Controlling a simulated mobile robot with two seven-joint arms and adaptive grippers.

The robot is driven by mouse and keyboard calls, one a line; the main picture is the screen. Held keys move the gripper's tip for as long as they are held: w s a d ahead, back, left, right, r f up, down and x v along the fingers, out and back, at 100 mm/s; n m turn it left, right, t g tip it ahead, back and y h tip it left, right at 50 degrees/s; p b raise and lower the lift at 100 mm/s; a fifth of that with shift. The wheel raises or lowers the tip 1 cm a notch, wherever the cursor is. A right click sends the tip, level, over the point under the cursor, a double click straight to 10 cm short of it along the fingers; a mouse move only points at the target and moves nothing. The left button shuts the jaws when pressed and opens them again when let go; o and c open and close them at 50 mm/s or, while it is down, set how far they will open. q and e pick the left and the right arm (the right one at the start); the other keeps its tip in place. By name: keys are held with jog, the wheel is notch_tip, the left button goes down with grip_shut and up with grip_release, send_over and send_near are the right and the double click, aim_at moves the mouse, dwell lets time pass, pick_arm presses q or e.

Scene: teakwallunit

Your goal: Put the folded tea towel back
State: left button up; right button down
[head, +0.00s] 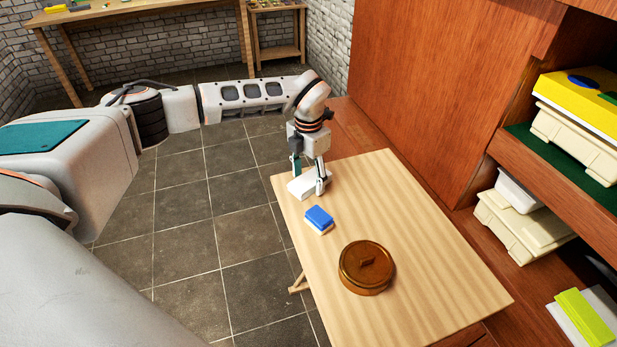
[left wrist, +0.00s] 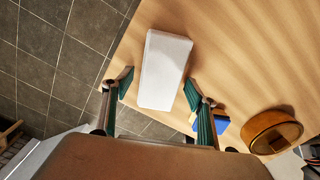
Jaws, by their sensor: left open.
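A white folded block, which looks like the folded tea towel (head: 301,187), lies on the wooden fold-out table (head: 430,270) near its far left corner. In the left wrist view the towel (left wrist: 166,62) lies lengthwise ahead of the fingers, its near end between them. My left gripper (head: 309,176) is open, pointing down over the towel, with one finger on each side in the left wrist view (left wrist: 159,86). I cannot tell whether the fingers touch it. My right gripper is not in view.
A blue and white sponge-like block (head: 319,217) lies just in front of the towel. A round brown lidded tin (head: 367,266) stands nearer the table's middle. Cream boxes (head: 522,228) and a yellow box (head: 581,103) sit on wall-unit shelves at right. The table's right part is clear.

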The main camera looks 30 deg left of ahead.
aim_at(308, 179)
pick_arm(q)
notch_tip(308, 179, up, 12)
jog(key=p, duration=0.1)
jog(key=shift+p, duration=0.4)
